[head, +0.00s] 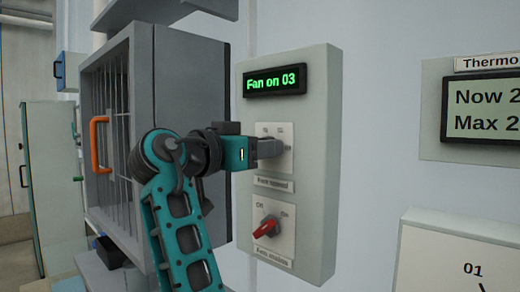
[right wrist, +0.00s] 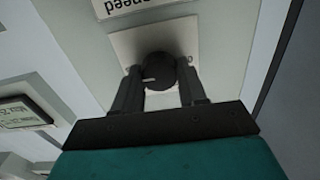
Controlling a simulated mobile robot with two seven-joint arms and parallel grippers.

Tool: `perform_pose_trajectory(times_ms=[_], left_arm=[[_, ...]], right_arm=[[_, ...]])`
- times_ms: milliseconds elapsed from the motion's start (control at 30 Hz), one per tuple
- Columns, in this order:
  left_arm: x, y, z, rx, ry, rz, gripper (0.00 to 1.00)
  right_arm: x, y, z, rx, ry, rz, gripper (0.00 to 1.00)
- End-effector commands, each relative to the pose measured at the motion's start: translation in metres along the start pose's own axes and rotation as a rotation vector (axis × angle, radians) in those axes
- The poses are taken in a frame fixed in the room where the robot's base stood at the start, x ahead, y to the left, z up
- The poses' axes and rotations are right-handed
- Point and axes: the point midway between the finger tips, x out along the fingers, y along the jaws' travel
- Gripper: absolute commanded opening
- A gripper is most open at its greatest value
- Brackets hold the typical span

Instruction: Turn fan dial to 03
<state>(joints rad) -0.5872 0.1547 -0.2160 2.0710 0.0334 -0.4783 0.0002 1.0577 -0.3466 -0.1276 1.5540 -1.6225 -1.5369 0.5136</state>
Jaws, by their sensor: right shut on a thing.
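The fan control panel (head: 312,150) is a pale box on the wall. Its display (head: 275,81) reads "Fan on 03" in green. My right gripper (head: 280,147) reaches the upper dial plate and hides most of that dial in the head view. In the right wrist view, the fan dial (right wrist: 160,72) is a dark round knob with a white pointer mark, and my right gripper (right wrist: 160,90) has its fingers shut on its two sides. A red switch (head: 266,227) sits on the lower plate between off and on markings. My left gripper is not in view.
A grey barred cabinet (head: 189,95) with an orange handle (head: 99,145) stands left of the panel. A thermometer display (head: 485,110) and a white dial box (head: 460,250) are on the right. Bare wall (head: 390,60) lies between.

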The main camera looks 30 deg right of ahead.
Motion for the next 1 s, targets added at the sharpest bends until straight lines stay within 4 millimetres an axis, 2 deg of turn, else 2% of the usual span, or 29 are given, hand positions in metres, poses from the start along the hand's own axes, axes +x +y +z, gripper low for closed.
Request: perform_pose_trajectory(times_ms=[267,300,533,833,1000], left_arm=[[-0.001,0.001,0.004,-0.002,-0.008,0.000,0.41],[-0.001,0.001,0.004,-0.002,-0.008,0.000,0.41],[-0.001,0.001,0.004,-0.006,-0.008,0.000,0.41],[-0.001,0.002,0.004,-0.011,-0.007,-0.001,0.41],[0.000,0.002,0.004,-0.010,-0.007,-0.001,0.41]], right_arm=[[0.000,0.000,-0.001,0.004,0.000,0.000,0.11],[0.000,0.000,-0.001,0.004,0.000,-0.001,0.43],[0.000,0.000,0.000,0.002,0.000,0.000,0.65],[-0.002,0.000,0.000,0.001,0.000,-0.001,0.67],[-0.023,-0.001,0.000,0.000,0.000,-0.004,0.67]])
